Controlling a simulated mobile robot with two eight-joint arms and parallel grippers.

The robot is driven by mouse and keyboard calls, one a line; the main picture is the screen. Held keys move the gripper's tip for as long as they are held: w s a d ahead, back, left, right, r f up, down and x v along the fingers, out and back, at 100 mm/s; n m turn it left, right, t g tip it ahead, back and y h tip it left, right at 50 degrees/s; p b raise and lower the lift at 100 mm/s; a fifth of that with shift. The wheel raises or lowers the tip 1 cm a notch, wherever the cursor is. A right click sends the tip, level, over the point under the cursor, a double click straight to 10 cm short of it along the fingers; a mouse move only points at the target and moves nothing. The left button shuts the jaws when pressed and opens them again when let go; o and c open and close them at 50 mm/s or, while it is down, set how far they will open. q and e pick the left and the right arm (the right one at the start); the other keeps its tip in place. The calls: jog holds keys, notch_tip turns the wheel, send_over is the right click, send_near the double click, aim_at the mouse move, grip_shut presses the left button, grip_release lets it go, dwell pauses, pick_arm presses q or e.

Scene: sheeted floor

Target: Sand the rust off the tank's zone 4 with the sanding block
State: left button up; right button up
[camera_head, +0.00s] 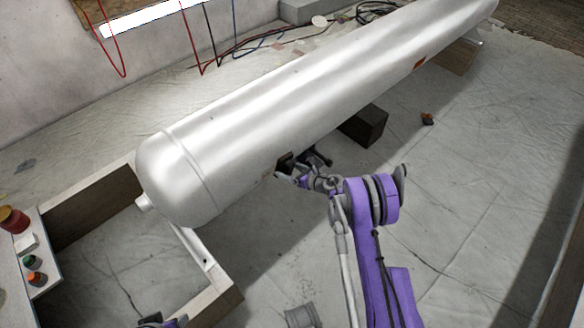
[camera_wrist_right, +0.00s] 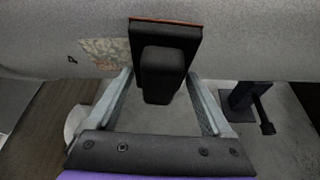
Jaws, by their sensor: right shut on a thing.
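The long white tank (camera_head: 250,125) lies diagonally across the head view. My right gripper (camera_head: 288,172) is at its lower near side. In the right wrist view the gripper (camera_wrist_right: 160,100) is shut on the black handle of the sanding block (camera_wrist_right: 165,65), between both fingers. The block's reddish-brown edge is at the tank's grey surface (camera_wrist_right: 250,35); I cannot tell whether it presses on it. A mottled tan rust patch (camera_wrist_right: 103,52) lies just left of the block, beside a printed 4 (camera_wrist_right: 72,59), partly hidden by block and finger.
A bench with a red jar (camera_head: 13,219) is at left. Cables (camera_head: 290,38) lie behind the tank. The sheeted floor at right is mostly clear.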

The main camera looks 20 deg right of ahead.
jog(key=shift+s+a+b, duration=0.2)
jog(key=shift+s+a, duration=0.35)
jog(key=shift+a, duration=1.1)
jog(key=shift+s+a+b, duration=0.15)
jog(key=shift+s+a, duration=0.35)
jog(key=shift+a, duration=1.15)
jog(key=shift+s+a+b, duration=0.2)
jog(key=shift+s+a, duration=0.35)
jog(key=shift+a, duration=1.1)
jog(key=s+d, duration=0.2)
jog(key=s, duration=0.3)
jog(key=shift+s+f+b, duration=0.3)
jog(key=shift+f, duration=0.05)
jog(key=shift+d, duration=0.15)
jog(key=s, duration=0.2)
jog(key=d, duration=0.1)
jog(key=shift+s+f, duration=0.25)
jog(key=shift+s, duration=0.15)
